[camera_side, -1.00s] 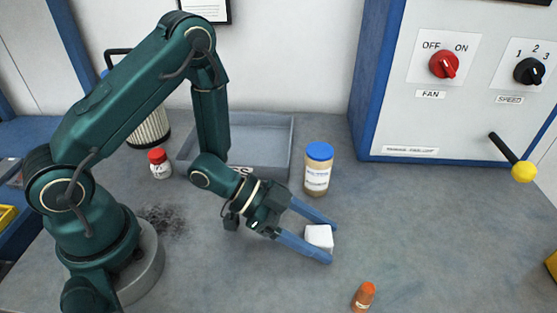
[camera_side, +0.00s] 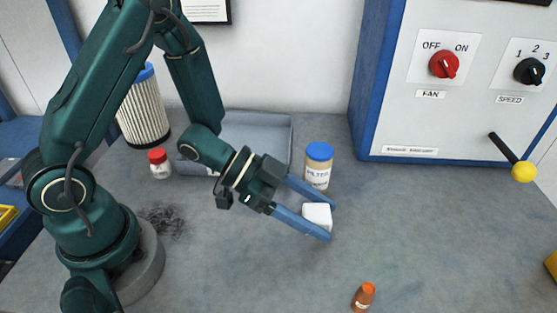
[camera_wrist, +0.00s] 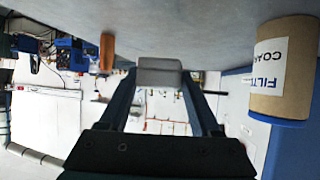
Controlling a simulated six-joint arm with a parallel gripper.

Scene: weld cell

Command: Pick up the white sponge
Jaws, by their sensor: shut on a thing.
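The white sponge (camera_side: 317,215) is a small block between the two blue fingers of my gripper (camera_side: 318,220) in the side view. My gripper is shut on it. The sponge seems to be held above the bench, though the exact gap is hard to tell. In the wrist view the sponge (camera_wrist: 160,72) looks grey and sits between the tips of my gripper (camera_wrist: 160,80). Part of the sponge is hidden behind the near finger in the side view.
A jar with a blue lid (camera_side: 318,166) stands close behind my gripper. A grey tray (camera_side: 270,120) lies behind my arm. A red-capped bottle (camera_side: 159,163) and a filter cartridge (camera_side: 144,112) stand at left. An orange bottle (camera_side: 363,297) stands in front.

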